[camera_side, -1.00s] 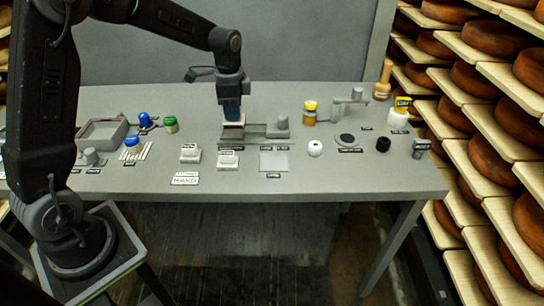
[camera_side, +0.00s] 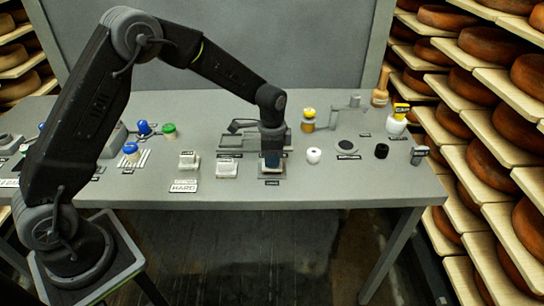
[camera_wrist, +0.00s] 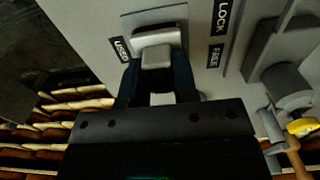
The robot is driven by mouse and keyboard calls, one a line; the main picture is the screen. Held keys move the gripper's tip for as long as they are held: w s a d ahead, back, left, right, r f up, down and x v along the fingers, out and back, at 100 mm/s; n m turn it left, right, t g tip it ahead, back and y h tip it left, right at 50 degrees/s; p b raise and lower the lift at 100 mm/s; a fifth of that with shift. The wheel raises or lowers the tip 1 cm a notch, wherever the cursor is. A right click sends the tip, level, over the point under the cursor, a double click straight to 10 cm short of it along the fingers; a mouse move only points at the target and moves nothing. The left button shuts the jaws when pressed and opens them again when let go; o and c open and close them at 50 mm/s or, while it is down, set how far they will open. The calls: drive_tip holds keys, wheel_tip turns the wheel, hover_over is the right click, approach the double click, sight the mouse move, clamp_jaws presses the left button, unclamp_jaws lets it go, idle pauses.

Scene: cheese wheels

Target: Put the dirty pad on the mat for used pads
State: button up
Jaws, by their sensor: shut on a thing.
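My gripper (camera_side: 271,161) is at the front middle of the table, pointing down. Its dark blue fingers, also in the wrist view (camera_wrist: 157,78), are shut on the grip block of a pale pad (camera_wrist: 157,38). The pad is low over the grey mat (camera_wrist: 132,21) labelled USED (camera_wrist: 121,50); I cannot tell whether it touches. In the side view the arm and pad cover most of this mat. The pad's underside is hidden.
Two white pads on blocks (camera_side: 188,160) (camera_side: 226,168) stand to the left. A white round piece (camera_side: 313,155) is close on the right. A fixture with LOCK and FREE labels (camera_wrist: 217,50) lies behind.

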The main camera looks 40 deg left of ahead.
drive_tip(key=shift+f, duration=0.25)
drive_tip(key=o, duration=0.9)
drive_tip(key=shift+o, duration=0.2)
drive_tip(key=s+r+n+t, duration=0.1)
drive_tip(key=s+r, duration=0.2)
drive_tip(key=r, duration=0.6)
drive_tip(key=s+r+n, duration=0.1)
drive_tip(key=s+r, duration=0.1)
drive_tip(key=r, duration=0.7)
drive_tip(key=s+r+n+t, duration=0.2)
drive_tip(key=s+n, duration=0.1)
drive_tip(key=s, duration=0.8)
drive_tip(key=s+r+n+t, duration=0.2)
drive_tip(key=s+n, duration=0.2)
drive_tip(key=s, duration=0.8)
drive_tip(key=shift+t, duration=0.3)
